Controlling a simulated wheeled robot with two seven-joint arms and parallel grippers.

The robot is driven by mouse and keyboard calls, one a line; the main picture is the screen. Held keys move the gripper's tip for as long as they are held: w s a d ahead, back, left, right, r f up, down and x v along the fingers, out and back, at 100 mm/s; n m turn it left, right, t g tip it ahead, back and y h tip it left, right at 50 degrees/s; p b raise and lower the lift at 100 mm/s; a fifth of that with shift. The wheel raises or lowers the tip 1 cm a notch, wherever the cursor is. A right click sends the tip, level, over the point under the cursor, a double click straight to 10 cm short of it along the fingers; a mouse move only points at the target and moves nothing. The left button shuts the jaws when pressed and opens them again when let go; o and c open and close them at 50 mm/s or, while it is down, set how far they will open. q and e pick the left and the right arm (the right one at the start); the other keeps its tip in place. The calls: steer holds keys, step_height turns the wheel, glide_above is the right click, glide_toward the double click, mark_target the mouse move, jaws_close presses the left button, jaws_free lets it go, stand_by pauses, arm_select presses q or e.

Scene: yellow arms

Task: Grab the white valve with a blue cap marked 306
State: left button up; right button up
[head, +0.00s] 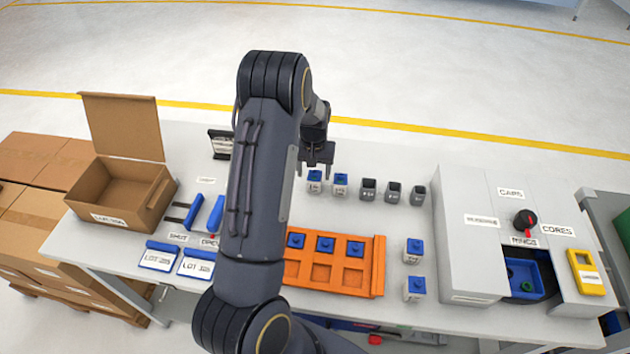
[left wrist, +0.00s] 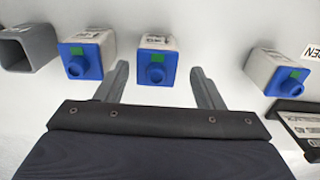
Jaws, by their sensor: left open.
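My left gripper (head: 317,158) is open, over the far part of the table at the back row of white valves with blue caps. In the left wrist view, one such valve (left wrist: 156,62) sits between and just beyond the open fingers (left wrist: 162,88), not gripped. A second valve (left wrist: 86,55) stands to its left and a third (left wrist: 270,72) to its right. In the head view two back-row valves show, one (head: 315,182) just below the gripper and one (head: 341,185) beside it. The numbers are too small to read, so I cannot tell which is 306. My right gripper is out of view.
Several grey open holders (head: 368,190) continue the row rightward. An orange tray (head: 378,265) holds several blue-capped pieces. Two more valves (head: 413,250) stand right of it. A grey cabinet (head: 465,265) is at right, an open cardboard box (head: 120,190) at left. My arm hides the table's middle-left.

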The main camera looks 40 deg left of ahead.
mark_target(315, 179)
arm_select(q)
steer(key=f, duration=0.1)
steer(key=f+b, duration=0.1)
steer(key=f, duration=0.1)
steer(key=shift+s+d+f, duration=0.1)
steer(key=shift+d, duration=0.2)
steer(key=shift+f+b, duration=0.4)
steer(key=shift+f, duration=0.05)
steer(key=shift+r, duration=0.1)
steer(key=shift+c, duration=0.3)
steer(key=c, duration=1)
steer(key=shift+r, duration=0.15)
steer(key=shift+c, duration=0.2)
